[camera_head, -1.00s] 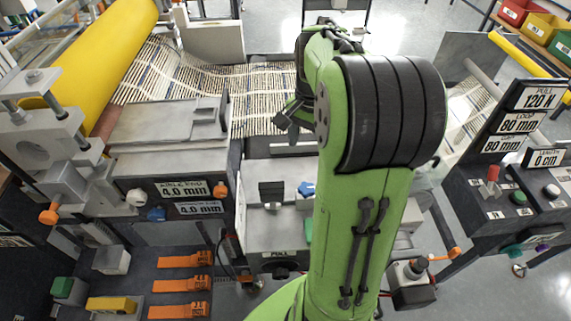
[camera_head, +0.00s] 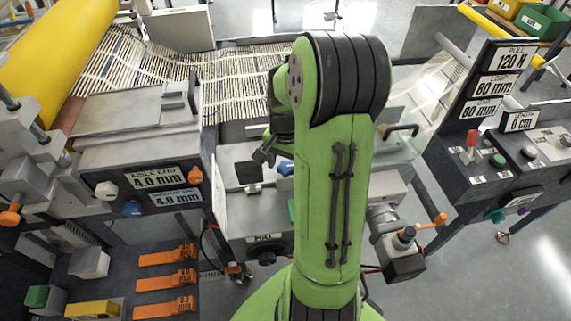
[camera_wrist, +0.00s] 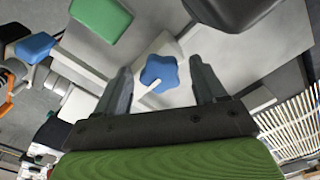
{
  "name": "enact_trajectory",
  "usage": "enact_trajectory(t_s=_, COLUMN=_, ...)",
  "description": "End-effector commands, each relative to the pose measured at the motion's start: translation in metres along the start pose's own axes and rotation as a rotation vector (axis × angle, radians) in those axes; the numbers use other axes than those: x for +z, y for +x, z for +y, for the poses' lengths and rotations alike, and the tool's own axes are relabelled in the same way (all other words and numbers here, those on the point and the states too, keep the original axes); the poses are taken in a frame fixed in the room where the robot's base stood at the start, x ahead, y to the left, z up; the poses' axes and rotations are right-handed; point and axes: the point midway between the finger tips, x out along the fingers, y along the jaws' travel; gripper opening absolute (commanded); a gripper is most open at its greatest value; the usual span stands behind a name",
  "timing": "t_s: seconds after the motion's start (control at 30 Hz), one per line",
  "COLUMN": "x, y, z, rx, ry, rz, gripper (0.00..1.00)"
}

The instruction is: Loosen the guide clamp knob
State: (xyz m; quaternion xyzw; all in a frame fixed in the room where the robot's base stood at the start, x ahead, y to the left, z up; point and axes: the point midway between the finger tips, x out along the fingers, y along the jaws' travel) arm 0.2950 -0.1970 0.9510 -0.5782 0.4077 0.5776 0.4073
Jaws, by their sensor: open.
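A blue lobed knob (camera_wrist: 159,74), which looks like the guide clamp knob, sits on a pale block in the wrist view. It lies between and beyond the two fingers of my gripper (camera_wrist: 160,82), which are spread wide with a gap on each side of the knob. In the head view the blue knob (camera_head: 286,168) shows partly beside my green arm. There my gripper (camera_head: 263,155) is just above and left of it, with its tips hard to make out. My gripper is open and holds nothing.
A green block (camera_wrist: 100,18) and a dark rounded part (camera_wrist: 238,10) lie near the knob. Another blue knob (camera_wrist: 36,47) is at the left. In the head view, striped mesh (camera_head: 235,85) runs behind the gripper, and a control panel (camera_head: 490,160) stands at the right.

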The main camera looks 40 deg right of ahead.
Motion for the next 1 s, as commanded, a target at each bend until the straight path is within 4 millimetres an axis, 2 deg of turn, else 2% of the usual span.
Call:
enact_trajectory(t_s=0.1, x=0.0, y=-0.0007, z=0.0001, rx=0.0, ry=0.0, rz=0.0, gripper=0.7)
enact_trajectory(t_s=0.47, x=0.0001, y=-0.001, z=0.0, rx=0.0, ry=0.0, rz=-0.001, gripper=0.15)
enact_trajectory(t_s=0.77, x=0.0001, y=-0.0013, z=0.0001, rx=0.0, ry=-0.036, rz=-0.001, gripper=0.14)
enact_trajectory(t_s=1.0, x=0.0001, y=-0.0018, z=0.0006, rx=0.0, ry=-0.171, rz=-0.001, gripper=0.14)
